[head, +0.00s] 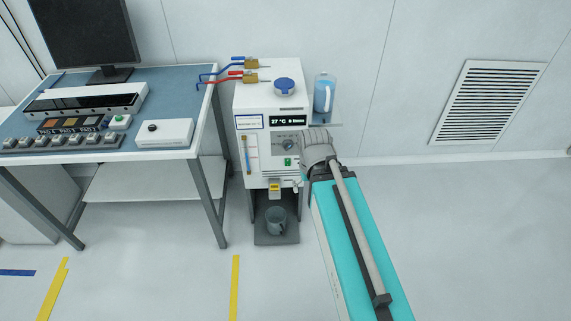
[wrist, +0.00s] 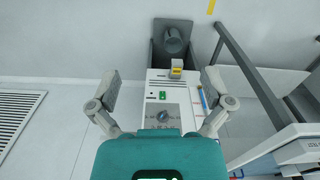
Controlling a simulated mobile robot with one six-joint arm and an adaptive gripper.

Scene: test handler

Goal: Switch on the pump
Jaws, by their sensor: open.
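A white chiller unit (head: 267,105) stands right of the desk, with a display reading about 27 °C. Its front panel carries a round grey knob (head: 288,144) and below it a small green switch (head: 288,161). In the wrist view, the picture is turned over: the green switch (wrist: 162,96) and the knob (wrist: 163,116) lie between my fingers. My gripper (wrist: 161,86) is open and empty, its fingers spread wide to either side of the panel. I cannot tell how far the fingertips are from it. In the head view my arm hides most of the gripper.
A yellow-tagged tap (head: 274,187) sits low on the unit, above a grey cup (head: 276,220) on a dark stand. A blue jug (head: 323,95) stands on a side shelf. The desk (head: 175,82) is close on the left. Floor at right is clear.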

